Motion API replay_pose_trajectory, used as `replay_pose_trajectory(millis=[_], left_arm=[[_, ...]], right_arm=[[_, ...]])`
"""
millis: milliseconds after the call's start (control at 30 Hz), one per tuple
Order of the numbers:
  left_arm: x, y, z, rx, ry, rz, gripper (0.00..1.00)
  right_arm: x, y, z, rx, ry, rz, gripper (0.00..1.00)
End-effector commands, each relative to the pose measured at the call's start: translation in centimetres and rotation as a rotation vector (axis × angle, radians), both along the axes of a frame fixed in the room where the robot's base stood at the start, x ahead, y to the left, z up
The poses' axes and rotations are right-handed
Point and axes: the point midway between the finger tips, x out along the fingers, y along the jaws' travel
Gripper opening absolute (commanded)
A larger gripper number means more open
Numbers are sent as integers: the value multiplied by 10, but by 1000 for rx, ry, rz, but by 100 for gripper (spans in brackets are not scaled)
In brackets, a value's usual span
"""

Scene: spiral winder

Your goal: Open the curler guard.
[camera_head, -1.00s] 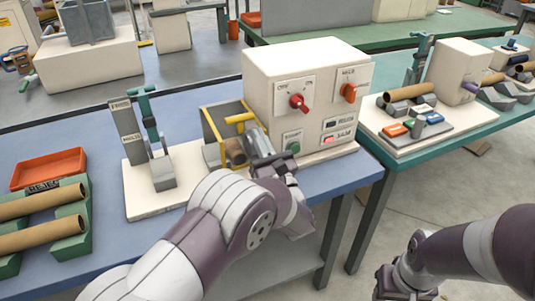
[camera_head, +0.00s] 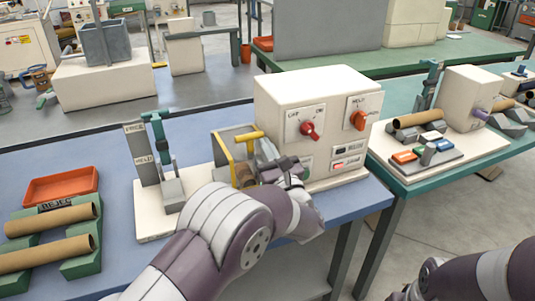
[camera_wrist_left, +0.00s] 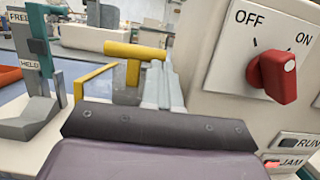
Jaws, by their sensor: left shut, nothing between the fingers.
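The curler guard (camera_head: 221,150) is a yellow-edged frame with a clear panel and a yellow T-shaped handle (camera_head: 250,137), at the left side of the white machine box. The handle also shows in the left wrist view (camera_wrist_left: 133,60). A brown tube end (camera_head: 244,176) shows within the guard's frame. My left gripper (camera_head: 266,157) is shut and empty, just right of the handle and in front of the box. In the left wrist view its fingers (camera_wrist_left: 163,86) point forward beside the handle; I cannot tell whether they touch it. My right gripper (camera_head: 402,294) is mostly cut off at the bottom edge.
The box carries a red OFF/ON knob (camera_head: 309,130) and an orange-red knob (camera_head: 358,120) close right of my left gripper. A grey-and-teal upright stand (camera_head: 150,160) stands left of the guard. An orange tray (camera_head: 60,187) and tubes (camera_head: 48,254) lie farther left.

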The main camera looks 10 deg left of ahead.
Motion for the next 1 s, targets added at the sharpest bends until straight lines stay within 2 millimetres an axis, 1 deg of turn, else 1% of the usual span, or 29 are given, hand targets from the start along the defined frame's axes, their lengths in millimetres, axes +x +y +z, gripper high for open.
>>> replay_pose_trajectory(millis=[33,167,267,367,467,567,600,667,700,767,800,933,1000], left_arm=[[1,1,12,-22,23,1,0],[6,5,33,-88,119,1,0],[12,9,50,-141,200,1,0],[20,14,66,-194,281,2,0],[28,20,84,-247,361,2,0],[37,26,100,-300,441,1,0],[41,28,106,-320,473,1,0],[47,33,114,-351,521,2,0],[52,35,119,-371,552,1,0],[58,40,125,-401,597,2,0],[62,42,129,-420,625,1,0],[75,51,138,-480,713,3,0],[81,55,136,-503,745,0,0]], right_arm=[[0,0,6,0,0,0,43],[0,0,16,0,0,0,43],[0,0,28,0,0,0,43],[0,0,47,0,0,0,43],[0,0,72,0,0,0,43],[0,0,103,0,0,0,43],[0,0,118,0,0,0,43],[0,0,141,0,0,0,43],[0,0,156,0,0,0,43],[0,0,181,0,0,0,43],[0,0,197,0,0,0,43],[0,0,252,0,0,0,43],[0,0,269,0,-1,0,43]])
